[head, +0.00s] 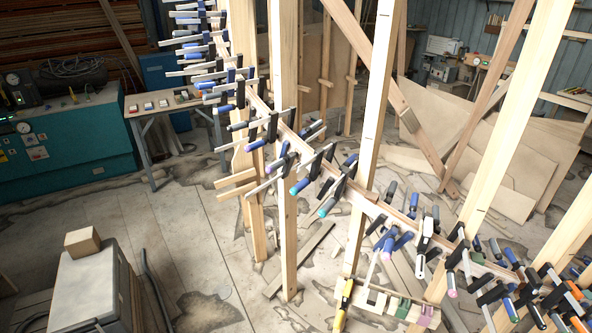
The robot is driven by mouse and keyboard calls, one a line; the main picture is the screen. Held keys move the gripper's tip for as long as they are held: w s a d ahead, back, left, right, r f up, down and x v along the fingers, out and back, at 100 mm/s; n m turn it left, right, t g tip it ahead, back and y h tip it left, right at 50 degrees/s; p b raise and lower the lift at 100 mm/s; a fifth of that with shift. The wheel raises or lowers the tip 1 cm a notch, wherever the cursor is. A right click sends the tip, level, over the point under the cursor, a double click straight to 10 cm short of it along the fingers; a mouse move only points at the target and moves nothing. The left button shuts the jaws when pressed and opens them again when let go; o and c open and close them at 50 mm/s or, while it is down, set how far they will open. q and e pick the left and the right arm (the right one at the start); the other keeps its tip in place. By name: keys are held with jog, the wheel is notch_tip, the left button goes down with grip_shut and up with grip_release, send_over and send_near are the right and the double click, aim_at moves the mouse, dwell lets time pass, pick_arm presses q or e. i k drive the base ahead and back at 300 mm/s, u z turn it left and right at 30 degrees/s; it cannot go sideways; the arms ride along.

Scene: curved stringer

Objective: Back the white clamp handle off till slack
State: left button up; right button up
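A curved wooden stringer (375,205) runs from the upper left to the lower right, lined with many bar clamps. Most clamp handles are blue or black, some with pink, teal or orange ends. One clamp on the right part of the stringer has a white handle (420,267), hanging below a white and black clamp body (426,236). Its jaws are too small to tell how tightly they sit. Neither of my grippers shows in the head view.
Upright timber posts (365,130) and diagonal braces stand around the stringer. A yellow-handled tool (343,300) is at the bottom centre. A grey cabinet (88,290) with a wooden block (82,241) stands lower left. Open floor (170,235) lies between.

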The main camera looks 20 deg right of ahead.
aim_at(421, 261)
jog(key=z, duration=1.85)
jog(key=k, duration=1.25)
jog(key=u, duration=0.65)
jog(key=i, duration=1.6)
jog(key=z, duration=0.5)
